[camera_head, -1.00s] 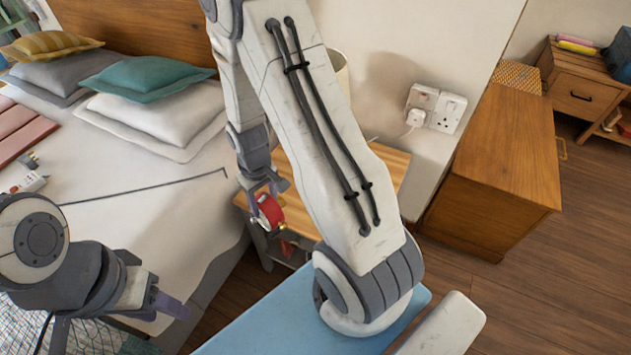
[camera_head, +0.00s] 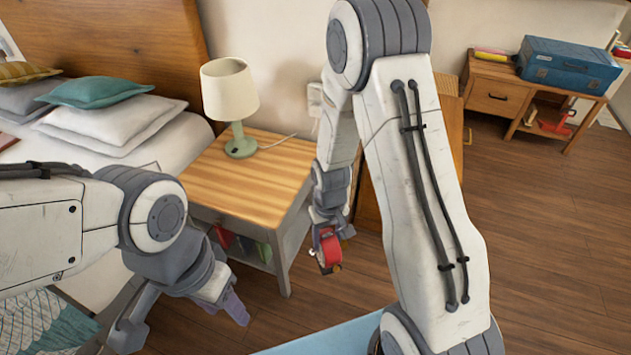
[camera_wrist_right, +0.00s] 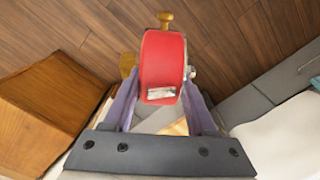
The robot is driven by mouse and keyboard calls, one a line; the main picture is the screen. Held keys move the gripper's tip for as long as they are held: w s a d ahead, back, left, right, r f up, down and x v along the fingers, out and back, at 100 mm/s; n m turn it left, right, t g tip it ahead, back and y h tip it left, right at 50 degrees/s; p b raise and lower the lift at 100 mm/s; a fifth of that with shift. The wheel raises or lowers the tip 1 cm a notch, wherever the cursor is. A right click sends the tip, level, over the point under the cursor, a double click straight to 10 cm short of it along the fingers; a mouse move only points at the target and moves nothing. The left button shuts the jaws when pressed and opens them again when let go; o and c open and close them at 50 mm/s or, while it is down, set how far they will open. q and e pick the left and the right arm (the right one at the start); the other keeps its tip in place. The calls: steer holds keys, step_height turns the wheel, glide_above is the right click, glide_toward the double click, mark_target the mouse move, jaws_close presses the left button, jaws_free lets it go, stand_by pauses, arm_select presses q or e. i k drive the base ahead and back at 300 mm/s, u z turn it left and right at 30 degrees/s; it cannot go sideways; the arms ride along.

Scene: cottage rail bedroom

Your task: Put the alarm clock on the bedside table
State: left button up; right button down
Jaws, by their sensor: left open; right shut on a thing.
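The red alarm clock (camera_head: 329,250) is held in my right gripper (camera_head: 330,236), in the air to the right of the bedside table's front. In the right wrist view the red clock (camera_wrist_right: 162,62) sits between the two purple fingers, with brass-coloured parts showing at its edges. The bedside table (camera_head: 245,182) has a striped wooden top and stands beside the bed; its top is bare in front of the lamp. My left gripper (camera_head: 185,325) is open and empty at the lower left, in front of the bed.
A cream lamp (camera_head: 230,92) with a green base stands at the back of the table. The bed (camera_head: 110,135) with pillows is at the left. A wooden cabinet (camera_head: 449,140) is partly hidden behind my right arm. A blue case (camera_head: 568,66) rests on a far desk.

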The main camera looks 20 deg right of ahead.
mark_target(238, 177)
steer(key=u, duration=1)
steer(key=i, duration=1.4)
steer(key=z, duration=0.7)
